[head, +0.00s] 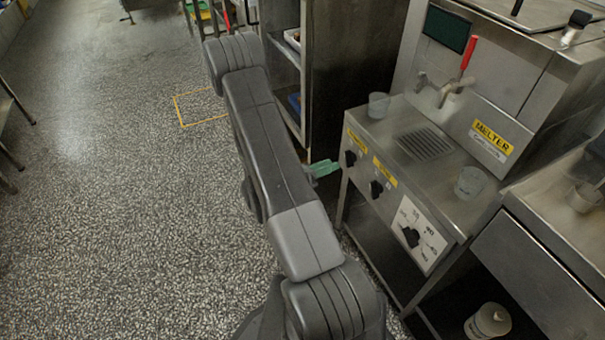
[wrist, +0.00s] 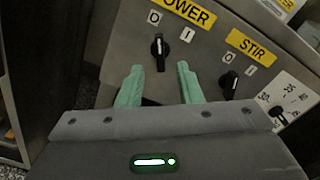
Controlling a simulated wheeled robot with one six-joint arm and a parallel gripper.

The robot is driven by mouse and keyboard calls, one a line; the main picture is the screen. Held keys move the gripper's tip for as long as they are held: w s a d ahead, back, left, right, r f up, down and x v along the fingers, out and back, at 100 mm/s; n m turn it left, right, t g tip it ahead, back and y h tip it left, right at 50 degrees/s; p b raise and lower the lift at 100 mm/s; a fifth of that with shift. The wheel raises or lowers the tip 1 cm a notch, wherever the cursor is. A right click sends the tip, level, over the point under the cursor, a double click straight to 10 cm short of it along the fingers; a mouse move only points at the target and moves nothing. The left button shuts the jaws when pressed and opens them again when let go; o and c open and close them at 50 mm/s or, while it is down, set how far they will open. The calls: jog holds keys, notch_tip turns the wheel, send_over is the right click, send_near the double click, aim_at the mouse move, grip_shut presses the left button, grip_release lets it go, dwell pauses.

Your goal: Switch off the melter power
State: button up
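The steel melter (head: 440,150) stands at the right in the head view. Its POWER knob (head: 350,158) is black and is the leftmost on the front panel; in the wrist view (wrist: 160,50) it sits under the yellow POWER label (wrist: 188,12). Its handle looks upright in the picture, closer in line with the 0 mark than with the 1. My gripper (wrist: 159,68) has green fingers, open and empty, one on each side of the knob's line and seemingly just short of it. In the head view only a green finger (head: 322,168) shows beside the panel's left edge.
The STIR knob (wrist: 230,82) is close right of my right finger. A temperature dial (head: 411,236) is farther right. A red-handled tap (head: 466,58) and clear cups (head: 470,182) are on top. A dark cabinet (head: 345,60) stands close behind my arm. Floor at left is clear.

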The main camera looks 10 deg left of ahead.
aim_at(350, 159)
jog(key=v, duration=0.8)
jog(key=shift+p, duration=0.35)
jog(key=shift+d, duration=0.1)
jog(key=b+x, duration=0.1)
jog(key=x, duration=1.2)
jog(key=shift+w+d, duration=0.3)
